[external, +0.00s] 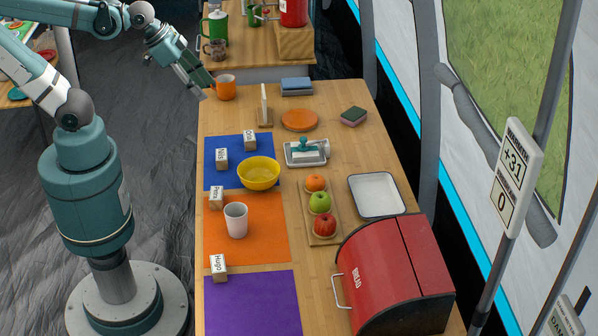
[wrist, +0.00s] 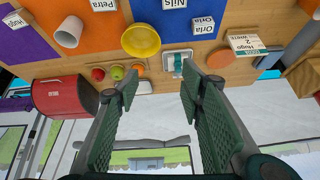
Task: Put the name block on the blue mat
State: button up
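The blue mat (external: 231,148) lies at the far left of the table. White name blocks stand on it: Orla (external: 249,141) and Nils (external: 222,159). A yellow bowl (external: 259,173) covers its lower right part. The Petra block (external: 216,198) stands at the top left of the orange mat (external: 263,243), close to the blue mat. The Hugo block (external: 218,267) stands by the border of the orange and purple mats. My gripper (external: 206,91) is raised at the table's far left, near the orange mug. Its fingers are apart and empty in the wrist view (wrist: 160,90).
A white cup (external: 236,220) stands on the orange mat. An orange mug (external: 226,87), an upright card (external: 264,106) and an orange disc (external: 299,120) are at the back. A fruit board (external: 323,238), white tray (external: 377,195) and red bread box (external: 390,280) occupy the right. The purple mat (external: 252,305) is largely clear.

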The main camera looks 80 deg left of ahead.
jog(key=shift+s+d+r+n+t, duration=0.4)
jog(key=shift+s+r+n, duration=0.05)
jog(key=shift+r+n, duration=0.25)
jog(key=shift+o, duration=0.7)
